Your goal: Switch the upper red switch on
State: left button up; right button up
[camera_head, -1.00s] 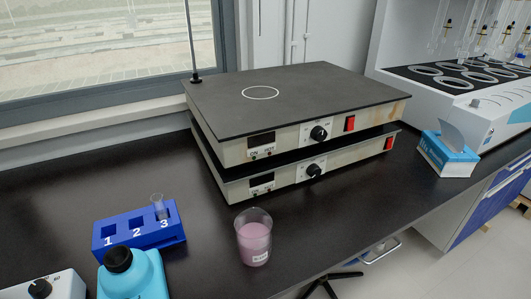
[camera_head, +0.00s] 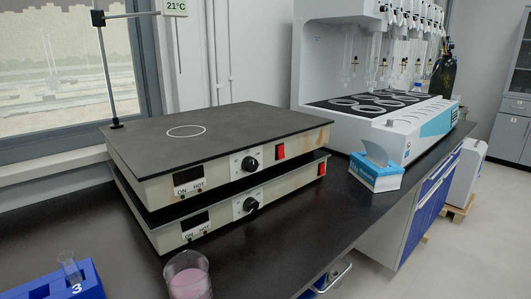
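Two hot plates are stacked on the black bench. The upper hot plate (camera_head: 215,137) has a dark flat top with a white ring. On its front face are a small dark display, a black knob (camera_head: 250,164) and the upper red switch (camera_head: 280,152) near the right end. The lower hot plate (camera_head: 222,213) has its own knob and a lower red switch (camera_head: 322,169), further right. Whether the upper switch is on or off cannot be told. Neither of my grippers shows in the view.
A beaker of pink liquid (camera_head: 189,279) stands in front of the stack. A blue test tube rack (camera_head: 62,284) is at the lower left. A blue and white tissue box (camera_head: 376,172) and a large white distiller (camera_head: 390,123) stand to the right. A metal stand rod (camera_head: 107,75) rises behind.

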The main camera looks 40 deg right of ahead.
aim_at(280, 148)
jog(key=z, duration=1.25)
